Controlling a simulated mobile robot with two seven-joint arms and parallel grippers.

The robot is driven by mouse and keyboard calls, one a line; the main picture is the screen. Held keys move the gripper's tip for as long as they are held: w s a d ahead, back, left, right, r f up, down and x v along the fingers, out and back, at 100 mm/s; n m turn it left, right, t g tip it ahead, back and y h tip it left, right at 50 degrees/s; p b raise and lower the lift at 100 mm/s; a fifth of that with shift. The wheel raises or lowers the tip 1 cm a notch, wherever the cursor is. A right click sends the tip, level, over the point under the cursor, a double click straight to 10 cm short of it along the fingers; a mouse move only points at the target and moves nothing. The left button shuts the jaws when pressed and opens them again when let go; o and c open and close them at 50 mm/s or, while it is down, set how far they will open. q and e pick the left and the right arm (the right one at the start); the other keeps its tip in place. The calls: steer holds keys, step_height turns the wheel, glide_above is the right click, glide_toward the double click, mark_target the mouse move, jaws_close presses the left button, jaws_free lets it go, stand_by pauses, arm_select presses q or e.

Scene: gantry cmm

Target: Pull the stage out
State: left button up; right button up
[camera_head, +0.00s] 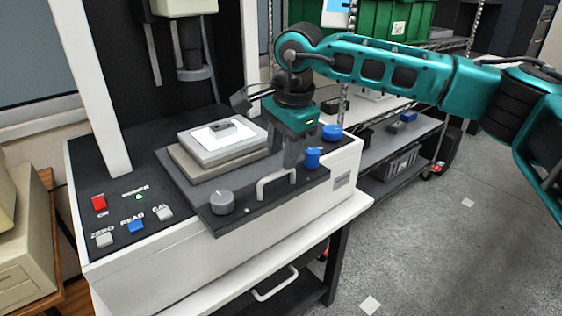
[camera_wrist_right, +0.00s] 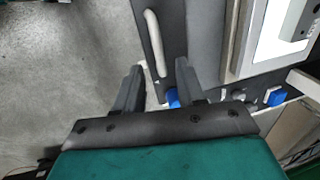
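The stage is a dark plate (camera_head: 185,183) on the measuring machine, with a pale handle (camera_head: 268,184) on its front edge. My right gripper (camera_head: 286,158) points down over the stage near the handle's right end. In the right wrist view my right gripper (camera_wrist_right: 160,68) is open, with the handle (camera_wrist_right: 154,42) showing between its fingers; I cannot tell if they touch it. My left gripper is not in view.
The machine's probe column (camera_head: 192,55) hangs behind the stage. A button panel (camera_head: 133,225) lies on the left. Shelves with green bins (camera_head: 385,20) and a grey crate (camera_head: 395,168) stand behind my right arm. The floor (camera_head: 430,245) at the right is open.

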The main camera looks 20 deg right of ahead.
step_height(320, 180, up, 9)
steer(key=s, duration=0.1)
steer(key=shift+s+d, duration=0.3)
steer(key=shift+s, duration=0.05)
